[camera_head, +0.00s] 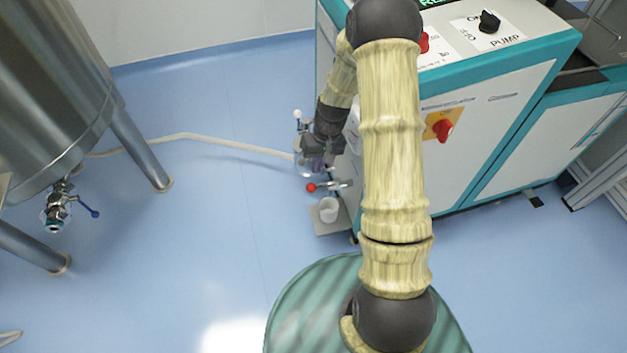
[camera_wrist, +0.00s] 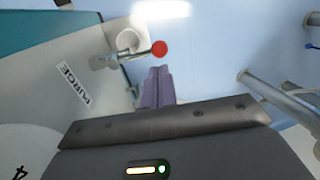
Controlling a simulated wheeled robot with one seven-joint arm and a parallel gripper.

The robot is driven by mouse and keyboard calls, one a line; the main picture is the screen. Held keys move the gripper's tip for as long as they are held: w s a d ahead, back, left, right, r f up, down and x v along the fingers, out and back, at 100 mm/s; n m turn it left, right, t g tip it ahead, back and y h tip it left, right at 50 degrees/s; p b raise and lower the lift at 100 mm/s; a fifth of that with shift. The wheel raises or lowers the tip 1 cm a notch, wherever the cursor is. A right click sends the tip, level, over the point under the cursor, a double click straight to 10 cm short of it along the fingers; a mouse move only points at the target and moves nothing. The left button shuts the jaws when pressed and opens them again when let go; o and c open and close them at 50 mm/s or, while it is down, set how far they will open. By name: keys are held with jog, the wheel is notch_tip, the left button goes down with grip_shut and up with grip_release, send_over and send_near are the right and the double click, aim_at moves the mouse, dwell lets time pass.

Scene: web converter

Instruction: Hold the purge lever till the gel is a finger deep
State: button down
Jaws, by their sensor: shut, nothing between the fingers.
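The purge lever (camera_head: 322,186) has a red ball end and sticks out from the side of the machine; its red ball also shows in the wrist view (camera_wrist: 160,48). A white cup (camera_head: 328,207) stands on a small grey shelf (camera_head: 331,226) below the lever, and the cup also shows in the wrist view (camera_wrist: 129,40). I cannot make out any gel in it. My gripper (camera_head: 315,167) is shut and empty, just behind the lever in the head view. In the wrist view its purple fingers (camera_wrist: 157,75) are together, close to the red ball and apart from it in the picture.
The white and teal machine (camera_head: 490,130) bears a PURGE label (camera_wrist: 73,83), a red rotary switch (camera_head: 442,130) and a PUMP knob (camera_head: 489,21). A pale hose (camera_head: 215,142) runs from the steel tank (camera_head: 50,90) to the machine.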

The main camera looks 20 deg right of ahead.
aim_at(312, 184)
jog(key=f+b, duration=0.1)
jog(key=f, duration=0.2)
jog(key=a+f+b, duration=0.1)
jog(key=f, duration=0.2)
jog(key=shift+s+a, duration=0.1)
jog(key=shift+f, duration=0.1)
